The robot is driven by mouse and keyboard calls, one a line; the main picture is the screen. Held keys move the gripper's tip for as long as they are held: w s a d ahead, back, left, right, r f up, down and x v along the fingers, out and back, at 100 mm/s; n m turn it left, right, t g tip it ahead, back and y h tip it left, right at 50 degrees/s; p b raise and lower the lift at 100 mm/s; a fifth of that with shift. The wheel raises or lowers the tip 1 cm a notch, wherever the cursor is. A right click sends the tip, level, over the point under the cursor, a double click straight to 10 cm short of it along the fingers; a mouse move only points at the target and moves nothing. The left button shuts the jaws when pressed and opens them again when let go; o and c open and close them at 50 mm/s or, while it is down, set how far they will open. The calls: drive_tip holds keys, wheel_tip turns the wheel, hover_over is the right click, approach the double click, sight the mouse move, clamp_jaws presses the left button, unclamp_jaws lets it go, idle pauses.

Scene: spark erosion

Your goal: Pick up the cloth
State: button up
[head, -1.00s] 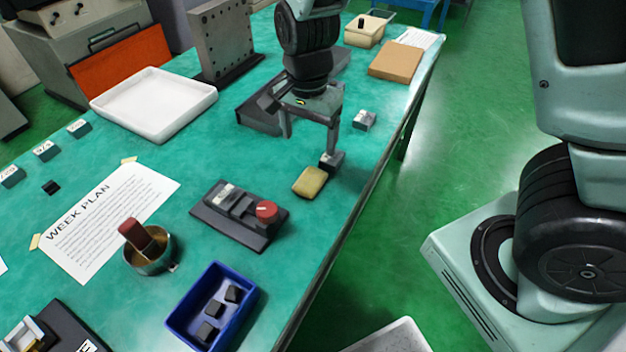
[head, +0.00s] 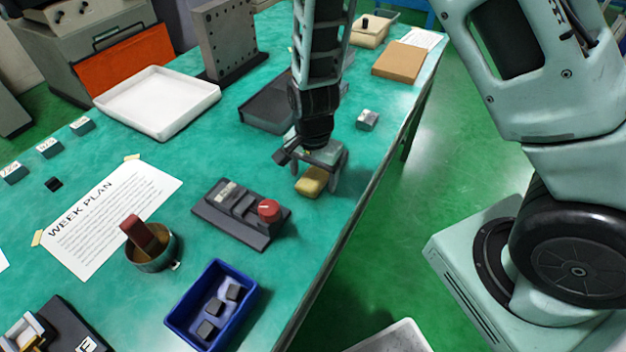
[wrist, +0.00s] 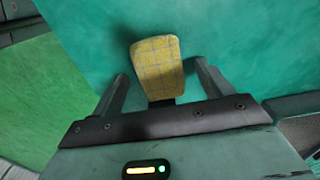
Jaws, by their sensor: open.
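The cloth (head: 311,182) is a small folded yellow pad lying on the teal table near its right edge. In the wrist view the cloth (wrist: 158,66) shows a faint grid pattern and lies ahead of and between the two fingers. My gripper (head: 318,182) is open, just above and around the cloth in the head view. The wrist view shows my gripper (wrist: 160,82) with a finger on each side and a gap between each finger and the cloth.
A switch box with a red knob (head: 268,209) stands left of and nearer than the cloth. A blue bin (head: 186,319) with small dark blocks is at the front. The table edge drops to the green floor (head: 390,240) at right.

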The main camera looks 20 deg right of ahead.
sight(313, 178)
drive_tip(key=c, duration=1.1)
drive_tip(key=shift+o, duration=0.2)
wheel_tip(313, 178, up, 10)
drive_tip(key=shift+p, duration=0.3)
drive_tip(key=shift+o, duration=0.4)
drive_tip(key=shift+r, duration=0.15)
